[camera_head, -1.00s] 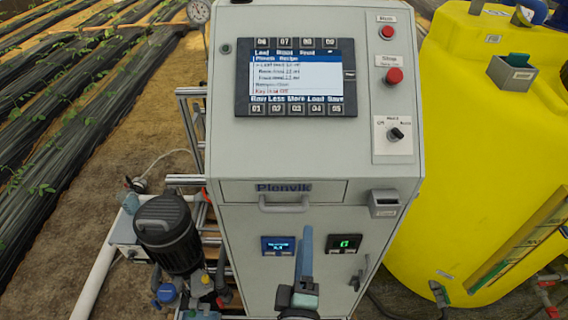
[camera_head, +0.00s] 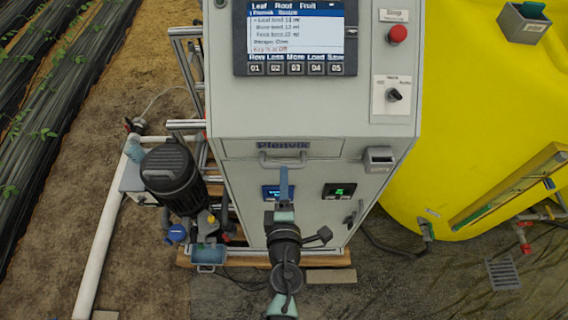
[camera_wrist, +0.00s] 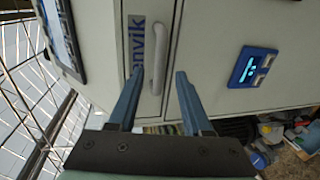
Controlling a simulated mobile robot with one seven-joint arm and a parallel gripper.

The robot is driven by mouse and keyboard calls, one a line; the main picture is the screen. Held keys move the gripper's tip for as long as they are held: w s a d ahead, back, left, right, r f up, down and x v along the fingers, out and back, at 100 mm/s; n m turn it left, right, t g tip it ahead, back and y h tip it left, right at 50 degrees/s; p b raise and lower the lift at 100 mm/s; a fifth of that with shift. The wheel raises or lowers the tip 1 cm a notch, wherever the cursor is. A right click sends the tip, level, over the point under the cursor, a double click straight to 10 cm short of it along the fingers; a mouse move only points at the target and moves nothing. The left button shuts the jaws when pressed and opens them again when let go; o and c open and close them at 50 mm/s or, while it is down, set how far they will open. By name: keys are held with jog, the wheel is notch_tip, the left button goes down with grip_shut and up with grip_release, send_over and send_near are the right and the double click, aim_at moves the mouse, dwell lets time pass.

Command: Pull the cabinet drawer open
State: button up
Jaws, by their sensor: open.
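The cabinet drawer (camera_head: 326,148) is a grey front panel with a dark "Plenvik" label, and it looks shut, flush with the cabinet. Its light grey bar handle (camera_head: 283,160) sits just under the label. In the wrist view the handle (camera_wrist: 158,58) stands ahead of and roughly between my two blue-grey fingertips. My gripper (camera_head: 284,172) is open and empty just below the handle in the head view. In the wrist view my gripper (camera_wrist: 158,77) shows a finger on each side, apart from the handle as far as I can tell.
The cabinet (camera_head: 240,225) carries a screen (camera_head: 295,35), a red button (camera_head: 397,34) and a small grey box (camera_head: 379,159). Two small displays sit below the drawer. A black pump (camera_head: 172,178) stands left, a yellow tank (camera_head: 470,110) right. The ground in front is largely clear.

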jog(key=b+x, duration=0.1)
jog(key=x, duration=0.4)
jog(key=shift+w, duration=0.3)
grip_shut()
dwell(1.2)
